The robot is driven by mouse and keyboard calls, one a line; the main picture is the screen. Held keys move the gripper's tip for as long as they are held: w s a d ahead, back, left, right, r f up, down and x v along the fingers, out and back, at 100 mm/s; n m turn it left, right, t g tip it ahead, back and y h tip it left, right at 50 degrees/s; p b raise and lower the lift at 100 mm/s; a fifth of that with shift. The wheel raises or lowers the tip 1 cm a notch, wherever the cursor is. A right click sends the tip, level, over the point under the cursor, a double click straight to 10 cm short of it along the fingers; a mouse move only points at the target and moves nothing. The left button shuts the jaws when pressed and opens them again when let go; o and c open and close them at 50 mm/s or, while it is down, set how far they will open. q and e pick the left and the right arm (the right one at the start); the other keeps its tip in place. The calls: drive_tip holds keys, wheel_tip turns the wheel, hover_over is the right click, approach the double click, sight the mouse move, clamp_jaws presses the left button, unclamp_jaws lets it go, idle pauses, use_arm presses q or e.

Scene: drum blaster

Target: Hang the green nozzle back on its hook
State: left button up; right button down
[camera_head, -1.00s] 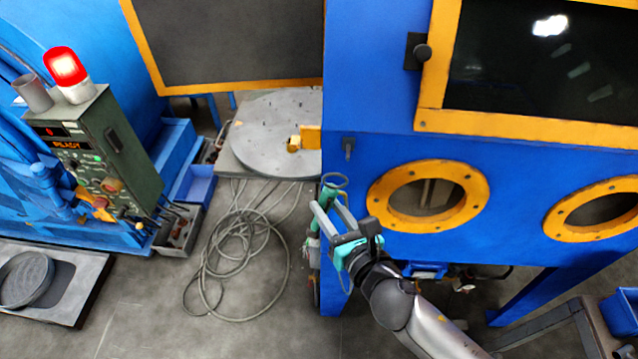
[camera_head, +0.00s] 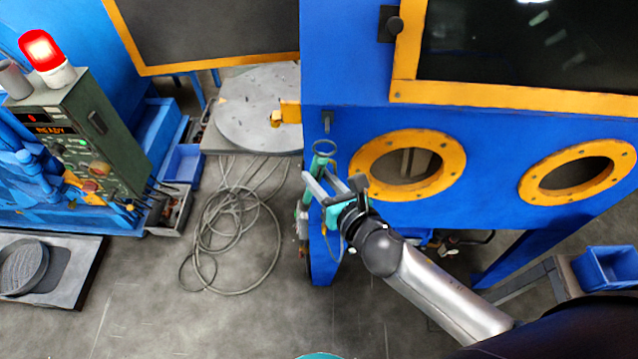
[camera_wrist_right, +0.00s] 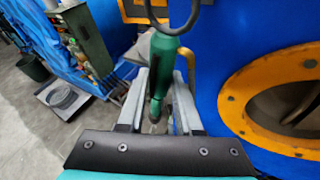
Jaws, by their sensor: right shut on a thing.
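The green nozzle (camera_head: 321,160) is upright, with a ring at its top. My right gripper (camera_head: 318,174) is shut on the nozzle, one finger on each side of it. In the right wrist view the nozzle (camera_wrist_right: 164,62) stands between the two grey fingers (camera_wrist_right: 158,88), with its dark ring (camera_wrist_right: 180,15) at the top edge. The small dark hook (camera_head: 327,121) is on the blue cabinet's front, just above the ring in the head view. A gap shows between ring and hook. My left gripper is not in view.
The blue cabinet (camera_head: 350,125) stands behind the nozzle, with yellow-rimmed ports (camera_head: 455,160) to the right. A loose grey hose (camera_head: 235,255) lies coiled on the floor to the left. A green control box (camera_head: 85,130) stands farther left.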

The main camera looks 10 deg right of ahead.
drive_tip(key=shift+w+d+f+b, duration=0.1)
drive_tip(key=shift+w+d+b, duration=0.1)
drive_tip(key=shift+w, duration=0.6)
drive_tip(key=shift+w+d+b, duration=0.1)
drive_tip(key=shift+w+d, duration=0.1)
drive_tip(key=shift+w, duration=0.55)
drive_tip(key=shift+w+d+f+b, duration=0.2)
drive_tip(key=shift+w+f+b, duration=0.1)
drive_tip(key=shift+w, duration=0.35)
drive_tip(key=shift+w+d+f+b, duration=0.15)
drive_tip(key=shift+w+f, duration=0.1)
drive_tip(key=shift+w, duration=0.35)
drive_tip(key=c, duration=0.5)
unclamp_jaws()
drive_tip(key=shift+s+f, duration=0.1)
drive_tip(key=shift+s, duration=0.05)
drive_tip(key=v, duration=1.5)
drive_tip(key=shift+b, duration=0.45)
